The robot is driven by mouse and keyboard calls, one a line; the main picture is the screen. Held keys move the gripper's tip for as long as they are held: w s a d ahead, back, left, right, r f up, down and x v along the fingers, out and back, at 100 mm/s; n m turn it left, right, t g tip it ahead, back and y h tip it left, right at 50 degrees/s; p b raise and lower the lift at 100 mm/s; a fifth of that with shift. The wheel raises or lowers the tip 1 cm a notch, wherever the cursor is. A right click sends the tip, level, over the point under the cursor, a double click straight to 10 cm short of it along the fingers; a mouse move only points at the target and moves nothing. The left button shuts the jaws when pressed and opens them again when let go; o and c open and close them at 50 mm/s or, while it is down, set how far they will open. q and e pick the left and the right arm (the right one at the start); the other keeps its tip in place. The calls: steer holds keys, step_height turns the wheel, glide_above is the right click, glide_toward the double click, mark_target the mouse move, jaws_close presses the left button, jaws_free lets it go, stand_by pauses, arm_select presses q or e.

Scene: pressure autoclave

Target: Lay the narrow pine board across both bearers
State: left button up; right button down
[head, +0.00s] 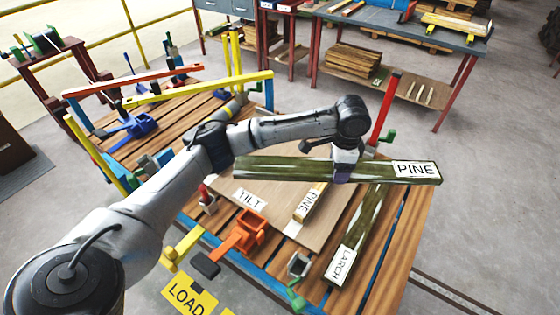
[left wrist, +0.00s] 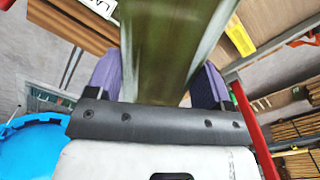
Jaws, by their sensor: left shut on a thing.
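My left gripper (head: 342,176) is shut on a long greenish board labelled PINE (head: 285,168), holding it level above the slatted table (head: 405,255). The held board (left wrist: 165,40) fills the space between the purple fingers (left wrist: 157,85) in the left wrist view. A yellowish piece also labelled PINE (head: 309,203) lies on the panel marked TILT (head: 270,207). A greenish board labelled LARCH (head: 356,235) lies at the table's right side. I cannot tell which parts are the bearers. My right gripper is not in view.
An orange clamp (head: 240,235) stands at the table's front, and a red post (head: 385,110) rises behind the held board. Red and yellow rails (head: 200,88) cross the table's far left. A grey bench (head: 400,25) stands at the back. Grey floor is clear on the right.

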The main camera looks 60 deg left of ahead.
arm_select(q)
steer(key=shift+s+a+f+m+b, duration=0.55)
steer(key=shift+a+f+m+b, duration=0.7)
steer(key=shift+a+f, duration=2.7)
steer(key=shift+s+a+f+m+b, duration=0.7)
steer(key=shift+a+f+b, duration=1.5)
steer(key=shift+a, duration=3)
steer(key=shift+s+a+f+m+b, duration=0.45)
steer(key=shift+a+f+m+b, duration=0.6)
steer(key=shift+a+f, duration=3.15)
steer(key=shift+a, duration=0.35)
steer(key=shift+r, duration=0.1)
steer(key=o, duration=1.3)
steer(key=shift+f, duration=0.2)
steer(key=shift+c, duration=0.2)
steer(key=shift+r, duration=0.1)
